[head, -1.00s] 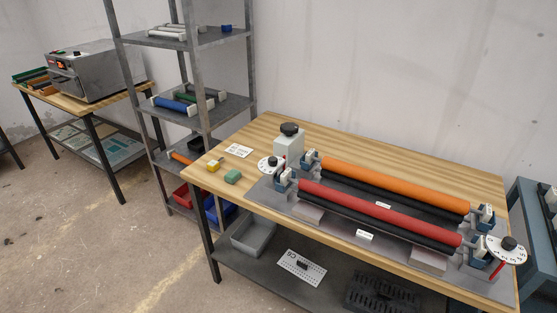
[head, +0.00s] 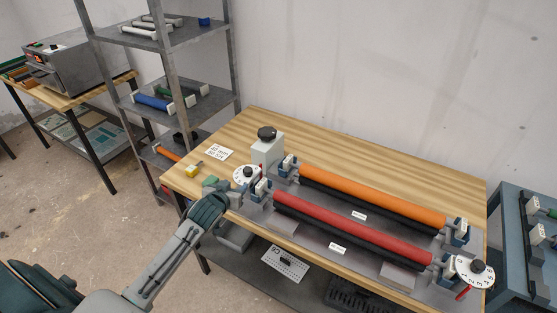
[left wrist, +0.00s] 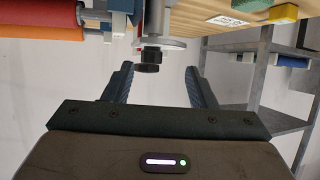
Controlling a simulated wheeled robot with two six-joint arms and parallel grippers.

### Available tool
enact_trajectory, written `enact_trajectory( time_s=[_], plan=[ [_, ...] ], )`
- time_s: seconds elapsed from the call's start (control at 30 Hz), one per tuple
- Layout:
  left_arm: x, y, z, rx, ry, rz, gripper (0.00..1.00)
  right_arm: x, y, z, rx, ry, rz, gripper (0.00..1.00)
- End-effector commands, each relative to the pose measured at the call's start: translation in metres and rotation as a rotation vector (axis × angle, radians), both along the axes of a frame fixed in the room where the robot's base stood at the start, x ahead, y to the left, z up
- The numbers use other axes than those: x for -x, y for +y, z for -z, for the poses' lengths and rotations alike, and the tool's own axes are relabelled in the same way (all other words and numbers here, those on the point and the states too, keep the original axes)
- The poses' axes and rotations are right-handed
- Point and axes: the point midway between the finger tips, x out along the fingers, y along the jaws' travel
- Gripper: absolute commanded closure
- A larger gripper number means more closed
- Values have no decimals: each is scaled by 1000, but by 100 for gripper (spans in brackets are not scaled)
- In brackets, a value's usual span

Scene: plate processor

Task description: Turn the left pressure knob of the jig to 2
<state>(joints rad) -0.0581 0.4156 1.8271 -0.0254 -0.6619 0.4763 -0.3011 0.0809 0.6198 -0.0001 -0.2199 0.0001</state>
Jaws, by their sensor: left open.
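The jig (head: 305,235) carries an orange roller and a red roller on the wooden table. Its left pressure knob is black on a white numbered dial (head: 241,175) at the jig's left end. My left gripper (head: 228,187) is just in front of that dial and partly covers it. In the left wrist view the black knob (left wrist: 149,60) stands out below its pale disc (left wrist: 172,43). The open fingers of my left gripper (left wrist: 158,78) lie on either side of the knob's line, apart from it. The number it points at cannot be read. My right gripper is out of view.
A white block with a black knob (head: 265,148) stands behind the left dial. A right dial (head: 487,275) sits at the jig's far end. A metal shelf stands behind left.

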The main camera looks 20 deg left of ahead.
Motion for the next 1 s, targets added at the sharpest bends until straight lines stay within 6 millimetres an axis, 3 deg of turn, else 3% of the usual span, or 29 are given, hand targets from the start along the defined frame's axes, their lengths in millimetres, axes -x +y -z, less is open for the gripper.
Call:
enact_trajectory(
  time_s=[0.03,0.17,0.7,1.0],
  plan=[
    [-1,-1,-13,0,-15,2,48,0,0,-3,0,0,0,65],
    [-6,-2,-22,3,-29,3,48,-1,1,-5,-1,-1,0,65],
    [-76,11,7,5,-27,2,48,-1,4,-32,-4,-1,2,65],
    [-98,15,19,4,-27,3,48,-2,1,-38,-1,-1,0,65]
  ],
)
